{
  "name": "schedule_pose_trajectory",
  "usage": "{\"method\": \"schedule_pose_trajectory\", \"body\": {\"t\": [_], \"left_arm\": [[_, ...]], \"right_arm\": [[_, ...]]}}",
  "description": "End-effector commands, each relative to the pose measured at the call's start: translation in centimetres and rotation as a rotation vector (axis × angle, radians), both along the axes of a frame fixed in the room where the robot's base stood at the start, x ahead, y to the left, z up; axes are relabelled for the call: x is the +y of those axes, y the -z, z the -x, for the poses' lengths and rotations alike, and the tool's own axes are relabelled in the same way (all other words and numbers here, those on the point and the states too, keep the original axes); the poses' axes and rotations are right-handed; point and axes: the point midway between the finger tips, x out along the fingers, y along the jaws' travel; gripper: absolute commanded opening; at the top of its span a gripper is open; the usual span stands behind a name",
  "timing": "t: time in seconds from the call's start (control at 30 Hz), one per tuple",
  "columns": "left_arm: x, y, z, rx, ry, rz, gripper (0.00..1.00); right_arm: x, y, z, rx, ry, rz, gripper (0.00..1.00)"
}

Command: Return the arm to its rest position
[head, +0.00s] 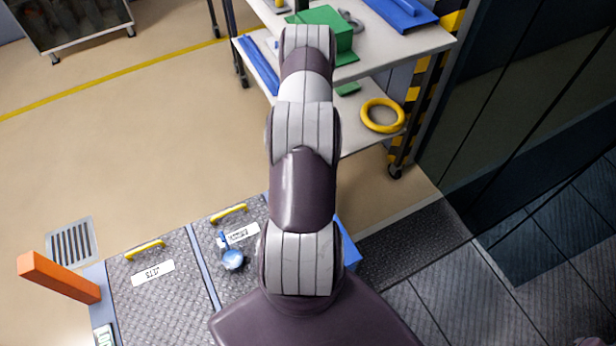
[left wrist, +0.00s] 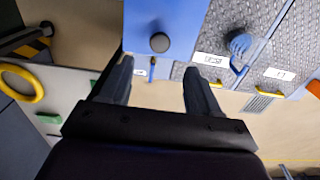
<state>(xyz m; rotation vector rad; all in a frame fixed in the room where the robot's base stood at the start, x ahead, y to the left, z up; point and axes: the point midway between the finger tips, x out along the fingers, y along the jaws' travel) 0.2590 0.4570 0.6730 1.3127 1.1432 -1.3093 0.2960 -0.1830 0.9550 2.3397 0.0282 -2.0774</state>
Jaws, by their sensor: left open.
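My left gripper (left wrist: 158,68) shows in the left wrist view with its two dark fingers well apart and nothing between them. Beyond the fingertips is a blue box or panel (left wrist: 185,20) with a round black knob (left wrist: 160,42). In the head view one of my arms reaches from the bottom edge up to the top middle. No gripper fingers show at its end. Part of a blue box (head: 349,248) shows beside this arm, mostly hidden behind it. A blue item with a rounded end (head: 232,260) lies on a grey checkered lid. My right gripper is not seen.
Checkered lids (head: 150,310) with yellow handles (head: 145,250) and white labels are at lower left. An orange post (head: 60,278) stands beside them. A shelf cart (head: 420,42) at the top holds a green object (head: 322,17) and a yellow ring (head: 383,115).

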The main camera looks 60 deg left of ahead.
Motion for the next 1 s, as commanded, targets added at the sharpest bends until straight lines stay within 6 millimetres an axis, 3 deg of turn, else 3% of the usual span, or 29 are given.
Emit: {"method": "schedule_pose_trajectory", "body": {"t": [0.03, 0.17, 0.77, 0.83, 0.9, 0.97, 1.0], "left_arm": [[0.0, -1.2, 0.0, 0.000, 0.001, 0.000, 0.62], [0.0, -2.0, 0.0, 0.000, 0.002, 0.001, 0.62], [0.0, -2.0, 0.0, 0.000, -0.001, 0.001, 0.62], [-0.7, -2.0, 0.0, 0.000, -0.008, 0.032, 0.62], [-2.9, -2.1, 1.0, 0.019, 0.024, 0.102, 0.62], [-5.1, -4.7, 1.2, 0.028, 0.108, 0.166, 0.62], [-6.7, -7.1, 0.4, 0.029, 0.200, 0.188, 0.62]], "right_arm": [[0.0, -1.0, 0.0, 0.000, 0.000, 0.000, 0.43], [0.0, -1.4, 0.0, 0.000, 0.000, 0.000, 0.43], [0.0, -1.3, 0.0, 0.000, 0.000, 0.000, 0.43], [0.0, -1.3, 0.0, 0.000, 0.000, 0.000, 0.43], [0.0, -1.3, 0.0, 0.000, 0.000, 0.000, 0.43], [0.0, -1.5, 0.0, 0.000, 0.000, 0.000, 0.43], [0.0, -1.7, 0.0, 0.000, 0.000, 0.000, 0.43]]}}
